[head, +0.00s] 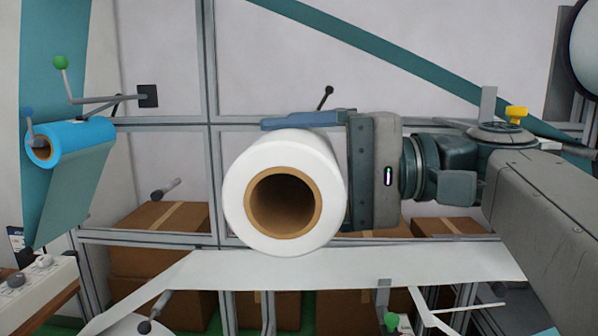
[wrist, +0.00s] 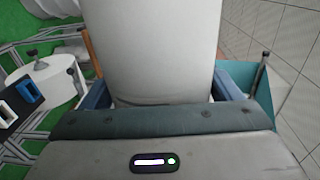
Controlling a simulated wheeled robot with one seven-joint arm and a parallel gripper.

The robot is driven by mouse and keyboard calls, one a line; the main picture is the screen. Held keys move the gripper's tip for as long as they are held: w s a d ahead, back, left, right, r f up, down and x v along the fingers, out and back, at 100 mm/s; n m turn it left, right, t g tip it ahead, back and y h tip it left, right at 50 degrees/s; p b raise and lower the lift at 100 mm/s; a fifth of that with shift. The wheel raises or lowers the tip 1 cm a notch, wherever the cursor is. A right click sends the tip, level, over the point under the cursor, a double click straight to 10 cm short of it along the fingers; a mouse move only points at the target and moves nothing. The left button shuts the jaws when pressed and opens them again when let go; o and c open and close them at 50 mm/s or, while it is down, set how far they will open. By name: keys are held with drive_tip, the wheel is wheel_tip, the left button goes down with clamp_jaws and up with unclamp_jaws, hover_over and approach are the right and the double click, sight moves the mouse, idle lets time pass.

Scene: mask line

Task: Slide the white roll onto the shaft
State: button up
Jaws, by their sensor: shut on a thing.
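The white roll (head: 285,150) is in the middle of the head view, its brown hollow core facing the camera. My gripper (wrist: 162,92) reaches in from the right and is shut on the roll. One blue finger shows along the top of the roll in the head view; the other is hidden there. In the wrist view the roll (wrist: 160,45) lies between both blue fingers. A short grey shaft (head: 166,188) with a dark end sticks out at the left, apart from the roll. Whether another shaft is behind the roll cannot be seen.
A blue roll (head: 85,140) with a teal web hangs at the left, near a green-knobbed lever (head: 61,63). A white web (head: 350,268) runs below the held roll. A dark-knobbed lever (head: 325,97) stands just above it. Cardboard boxes (head: 160,217) sit behind the frame.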

sight(298, 179)
drive_tip(key=shift+w, duration=0.5)
drive_tip(key=shift+w, duration=0.1)
idle(0.4)
drive_tip(key=shift+w+d+p, duration=0.1)
drive_tip(key=shift+w+p, duration=0.45)
drive_tip(key=shift+w, duration=1.85)
drive_tip(key=shift+w, duration=0.1)
drive_tip(key=shift+w+d+p, duration=0.1)
drive_tip(key=shift+w+p, duration=0.65)
drive_tip(key=shift+w, duration=1.65)
drive_tip(key=shift+w, duration=0.1)
drive_tip(key=shift+w+d+p, duration=0.1)
drive_tip(key=shift+w+p, duration=0.9)
drive_tip(key=shift+w, duration=1.4)
drive_tip(key=shift+w, duration=0.1)
